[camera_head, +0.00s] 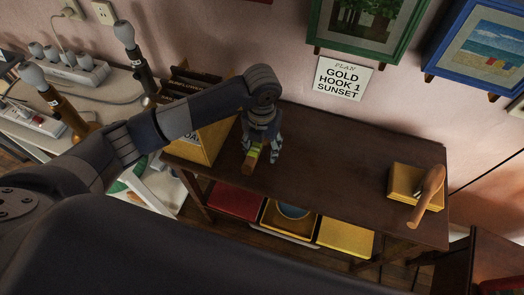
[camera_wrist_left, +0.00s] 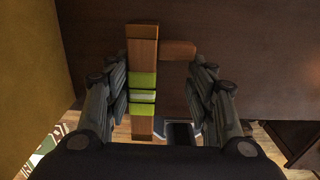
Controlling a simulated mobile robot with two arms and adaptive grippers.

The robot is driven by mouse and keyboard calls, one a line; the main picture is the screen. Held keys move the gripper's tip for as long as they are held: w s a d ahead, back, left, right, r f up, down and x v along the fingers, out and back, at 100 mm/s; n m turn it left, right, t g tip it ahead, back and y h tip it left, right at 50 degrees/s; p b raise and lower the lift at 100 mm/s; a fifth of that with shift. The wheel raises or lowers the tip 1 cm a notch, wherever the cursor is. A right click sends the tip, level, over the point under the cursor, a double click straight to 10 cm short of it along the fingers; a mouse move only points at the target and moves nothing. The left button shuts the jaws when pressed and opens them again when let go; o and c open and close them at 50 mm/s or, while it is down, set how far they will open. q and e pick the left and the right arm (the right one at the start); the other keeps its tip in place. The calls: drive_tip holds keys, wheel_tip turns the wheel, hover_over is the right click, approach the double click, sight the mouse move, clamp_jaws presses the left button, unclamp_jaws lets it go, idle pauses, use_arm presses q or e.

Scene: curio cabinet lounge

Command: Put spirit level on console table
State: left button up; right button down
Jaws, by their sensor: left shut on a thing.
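The spirit level (camera_wrist_left: 143,52) is a wooden bar with bright green bands in its middle. In the left wrist view it lies lengthwise between the fingers of my left gripper (camera_wrist_left: 163,85), against the left finger. My left gripper (camera_head: 264,154) is shut on it over the left part of the console table (camera_head: 330,160), a long dark wooden table against the wall. One wooden end and a green band of the level (camera_head: 248,162) show in the head view. I cannot tell whether the level touches the tabletop. My right gripper is not in view.
A yellow box (camera_head: 207,143) stands close to the left of my gripper. A yellow tray (camera_head: 402,181) with a brown wooden object (camera_head: 430,190) is at the table's right end. The tabletop between is clear. Red and yellow bins (camera_head: 345,237) sit below.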

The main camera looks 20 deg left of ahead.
sight(262, 160)
use_arm(q)
wheel_tip(262, 160, down, 3)
drive_tip(key=shift+s+p, duration=0.1)
drive_tip(key=shift+p, duration=0.3)
drive_tip(key=shift+f, duration=0.2)
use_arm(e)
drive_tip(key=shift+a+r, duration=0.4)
use_arm(q)
drive_tip(key=shift+f, duration=0.1)
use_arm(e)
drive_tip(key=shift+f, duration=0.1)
use_arm(q)
drive_tip(key=o, duration=1.2)
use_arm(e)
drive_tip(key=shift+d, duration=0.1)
use_arm(q)
wheel_tip(262, 160, up, 12)
drive_tip(key=b, duration=0.1)
drive_tip(key=shift+b, duration=0.35)
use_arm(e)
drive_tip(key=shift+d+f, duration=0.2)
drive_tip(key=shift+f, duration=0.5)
use_arm(q)
drive_tip(key=shift+s, duration=0.15)
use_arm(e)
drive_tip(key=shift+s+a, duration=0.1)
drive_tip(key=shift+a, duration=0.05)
